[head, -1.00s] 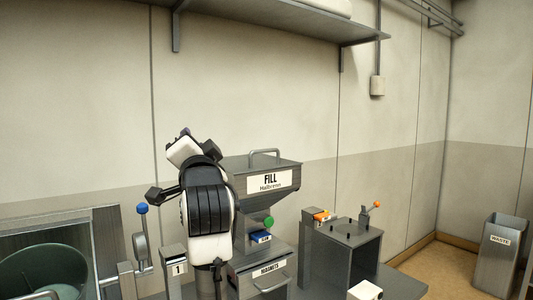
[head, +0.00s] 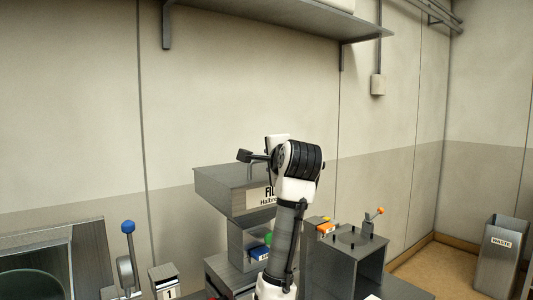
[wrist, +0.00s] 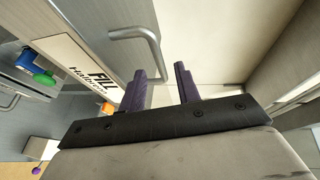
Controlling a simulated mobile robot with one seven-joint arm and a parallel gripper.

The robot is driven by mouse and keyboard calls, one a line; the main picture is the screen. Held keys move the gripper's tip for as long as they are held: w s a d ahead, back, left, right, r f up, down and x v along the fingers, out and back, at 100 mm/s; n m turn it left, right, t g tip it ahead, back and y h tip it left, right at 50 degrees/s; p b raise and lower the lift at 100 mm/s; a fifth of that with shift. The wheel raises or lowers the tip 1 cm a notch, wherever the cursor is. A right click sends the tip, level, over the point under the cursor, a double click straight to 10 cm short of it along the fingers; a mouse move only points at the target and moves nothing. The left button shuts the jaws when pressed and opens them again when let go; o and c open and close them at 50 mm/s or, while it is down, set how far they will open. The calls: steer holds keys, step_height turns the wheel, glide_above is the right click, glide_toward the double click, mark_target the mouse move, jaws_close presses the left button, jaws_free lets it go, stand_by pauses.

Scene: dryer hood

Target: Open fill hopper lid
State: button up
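The grey fill hopper (head: 225,188) stands near the middle of the head view, with a flat lid on top. In the wrist view the hopper's FILL label (wrist: 85,62) is at the left, and the bent metal lid handle (wrist: 150,42) sticks out at the top. My gripper (wrist: 163,82) has its two dark purple fingers apart with nothing between them. In the head view my fingers are hidden.
A green knob (head: 267,239) and blue switch (head: 260,254) sit below the hopper. To the right is a grey box (head: 345,255) with an orange-tipped lever (head: 375,212). A blue-knobbed lever (head: 128,228) stands left. A shelf (head: 270,15) hangs above; a waste bin (head: 500,255) is far right.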

steer(key=p+x, duration=0.1)
steer(key=x, duration=0.4)
steer(key=shift+p, duration=0.3)
jaws_close()
